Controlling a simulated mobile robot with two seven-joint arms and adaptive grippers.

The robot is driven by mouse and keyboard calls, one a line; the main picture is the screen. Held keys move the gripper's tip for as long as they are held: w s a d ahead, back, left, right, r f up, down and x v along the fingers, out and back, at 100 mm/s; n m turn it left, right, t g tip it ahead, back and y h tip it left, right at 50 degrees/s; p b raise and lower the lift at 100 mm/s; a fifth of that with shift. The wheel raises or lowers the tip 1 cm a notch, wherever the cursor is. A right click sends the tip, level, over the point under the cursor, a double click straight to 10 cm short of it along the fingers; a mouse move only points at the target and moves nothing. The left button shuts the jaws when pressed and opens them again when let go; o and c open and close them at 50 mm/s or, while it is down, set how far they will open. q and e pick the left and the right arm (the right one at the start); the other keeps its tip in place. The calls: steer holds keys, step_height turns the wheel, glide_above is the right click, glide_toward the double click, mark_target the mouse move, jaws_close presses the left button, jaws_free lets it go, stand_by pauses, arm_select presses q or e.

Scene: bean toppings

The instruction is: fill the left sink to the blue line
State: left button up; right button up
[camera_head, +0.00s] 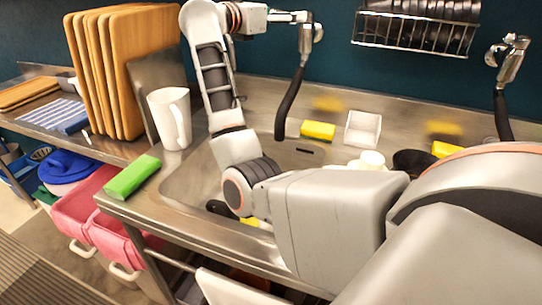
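The left sink (187,183) is a metal basin set in the counter, largely covered by my arm. I cannot make out water or the blue line in it. A black hose-like spout (289,105) with a metal faucet body (306,42) stands behind this sink. One arm, which I take as my left, crosses the front and bends up from the sink's left side. Its small gripper (292,17) is at the top of the faucet, close to or touching it; its finger opening is unclear. My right gripper is not in view.
A second faucet (511,60) stands at right. A yellow sponge (318,130) and a white square dish (363,129) are near the sinks. A white pitcher (171,118), green block (132,176) and upright cutting boards (105,70) stand left. A dish rack (415,35) hangs behind.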

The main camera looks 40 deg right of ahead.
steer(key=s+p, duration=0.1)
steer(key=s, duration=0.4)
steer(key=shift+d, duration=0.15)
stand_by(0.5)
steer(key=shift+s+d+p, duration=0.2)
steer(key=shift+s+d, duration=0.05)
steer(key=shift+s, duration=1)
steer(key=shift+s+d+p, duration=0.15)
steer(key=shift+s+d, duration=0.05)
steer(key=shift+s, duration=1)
